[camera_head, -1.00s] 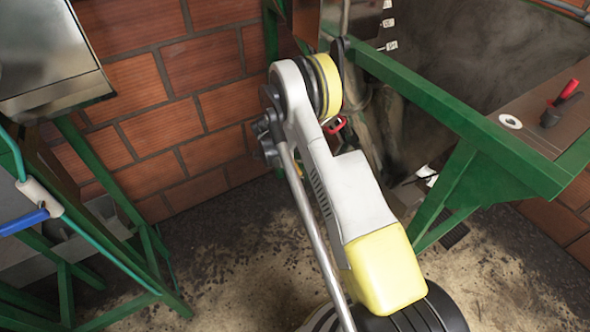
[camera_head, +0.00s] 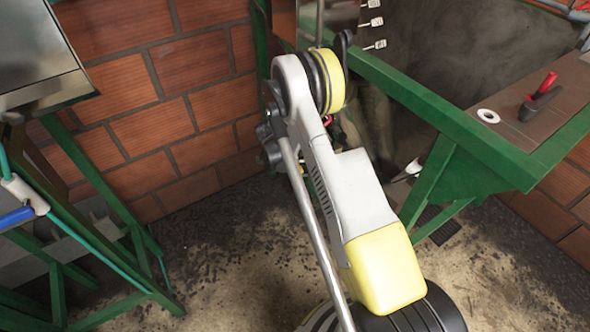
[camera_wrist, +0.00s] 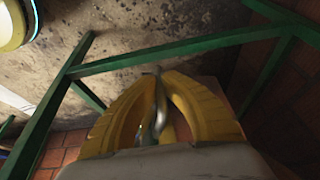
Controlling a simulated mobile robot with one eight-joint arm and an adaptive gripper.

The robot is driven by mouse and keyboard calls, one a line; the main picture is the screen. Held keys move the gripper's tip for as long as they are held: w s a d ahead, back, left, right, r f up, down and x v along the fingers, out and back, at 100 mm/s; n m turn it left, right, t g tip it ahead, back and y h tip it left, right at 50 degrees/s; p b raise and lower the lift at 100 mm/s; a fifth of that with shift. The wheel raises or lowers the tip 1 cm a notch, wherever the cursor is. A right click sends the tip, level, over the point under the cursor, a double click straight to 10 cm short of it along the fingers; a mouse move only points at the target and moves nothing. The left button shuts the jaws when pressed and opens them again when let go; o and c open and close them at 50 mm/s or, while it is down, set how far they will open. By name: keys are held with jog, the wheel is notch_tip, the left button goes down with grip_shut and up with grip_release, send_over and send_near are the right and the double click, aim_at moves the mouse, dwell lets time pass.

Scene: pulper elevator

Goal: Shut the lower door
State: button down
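My gripper (camera_wrist: 160,78) shows in the wrist view, its two yellow fingers curving together at the tips. A thin curved silver metal piece (camera_wrist: 159,100) stands between them, and the fingertips lie close on both sides of it. It looks like a handle, but I cannot tell what it belongs to. A pale brown panel edge (camera_wrist: 217,92) shows just behind the right finger. In the head view my arm hides the gripper. I cannot make out the lower door for certain in either view.
A green frame (camera_head: 455,125) carries a brown top (camera_head: 565,105) with a red-handled tool (camera_head: 543,95) at right. A green stand (camera_head: 62,255) and a metal box (camera_head: 40,60) are at left. Brick wall (camera_head: 160,95) stands behind. Dirty floor (camera_head: 250,260) between is open.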

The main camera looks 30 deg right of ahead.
jog(key=c, duration=1.8)
grip_release()
jog(key=v, duration=1.2)
jog(key=shift+w, duration=0.1)
jog(key=shift+c, duration=1)
jog(key=shift+a+r+p, duration=0.1)
jog(key=shift+a+p, duration=0.3)
jog(key=shift+p, duration=0.1)
grip_shut()
jog(key=a+m+p, duration=0.1)
jog(key=a+p, duration=0.4)
jog(key=d+b+x, duration=0.1)
jog(key=b+x, duration=0.2)
jog(key=x, duration=0.3)
jog(key=d+r+b+x, duration=0.1)
jog(key=b+x, duration=0.2)
jog(key=x, duration=0.3)
jog(key=shift+s+d+g, duration=0.25)
jog(key=shift+d+g, duration=0.15)
